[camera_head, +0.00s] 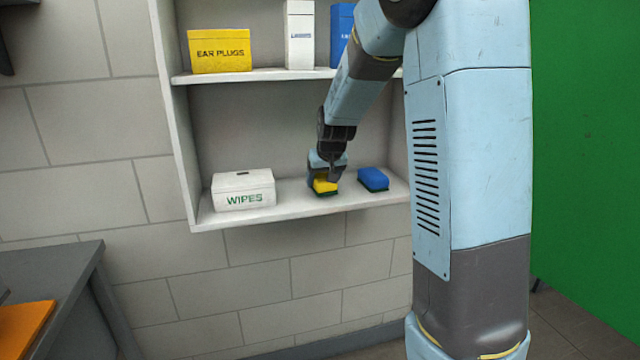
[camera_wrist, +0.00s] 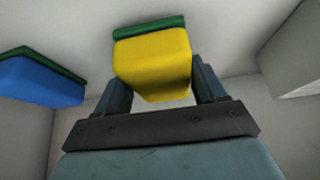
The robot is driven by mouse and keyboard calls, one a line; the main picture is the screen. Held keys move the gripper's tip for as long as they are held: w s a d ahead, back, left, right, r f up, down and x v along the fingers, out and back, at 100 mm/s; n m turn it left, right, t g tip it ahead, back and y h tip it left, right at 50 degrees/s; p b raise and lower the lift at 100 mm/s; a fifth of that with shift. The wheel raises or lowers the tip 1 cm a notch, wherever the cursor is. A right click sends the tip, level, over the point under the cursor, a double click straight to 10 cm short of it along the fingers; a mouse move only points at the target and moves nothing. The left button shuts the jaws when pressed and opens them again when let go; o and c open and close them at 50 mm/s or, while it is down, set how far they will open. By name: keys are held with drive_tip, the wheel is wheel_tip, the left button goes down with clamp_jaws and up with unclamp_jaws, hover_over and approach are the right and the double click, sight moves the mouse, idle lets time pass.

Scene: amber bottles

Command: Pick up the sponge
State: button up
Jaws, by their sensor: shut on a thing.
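A yellow sponge with a green scouring side (camera_head: 324,187) is at the lower shelf in the head view, partly hidden by my gripper. It also shows in the wrist view (camera_wrist: 152,60), between my fingers. My gripper (camera_head: 325,178) reaches down onto it and is shut on it, with one finger at each side in the wrist view (camera_wrist: 165,85). Whether the sponge rests on the shelf or is just off it, I cannot tell. A second sponge, blue with a green side (camera_head: 373,179), sits on the shelf to the right, apart from my gripper; it also shows in the wrist view (camera_wrist: 40,80).
The lower shelf (camera_head: 290,204) holds a white wipes box (camera_head: 243,189) to the left. The upper shelf (camera_head: 270,75) above bears a yellow ear plugs box (camera_head: 219,51), a white box (camera_head: 299,34) and a blue box (camera_head: 342,32). A grey table (camera_head: 45,265) stands at the lower left.

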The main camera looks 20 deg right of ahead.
drive_tip(key=d+v, duration=0.1)
drive_tip(key=v, duration=0.7)
drive_tip(key=shift+s+d+r, duration=0.15)
drive_tip(key=shift+d+r, duration=0.1)
drive_tip(key=shift+r, duration=0.05)
drive_tip(key=s+d+r, duration=0.1)
drive_tip(key=s, duration=0.2)
drive_tip(key=s+d+r, duration=0.1)
drive_tip(key=s+r, duration=0.1)
drive_tip(key=s, duration=0.1)
drive_tip(key=s+d+r, duration=0.1)
drive_tip(key=s, duration=0.2)
drive_tip(key=shift+r, duration=0.2)
drive_tip(key=o, duration=0.5)
drive_tip(key=c, duration=0.4)
drive_tip(key=shift+c, duration=0.6)
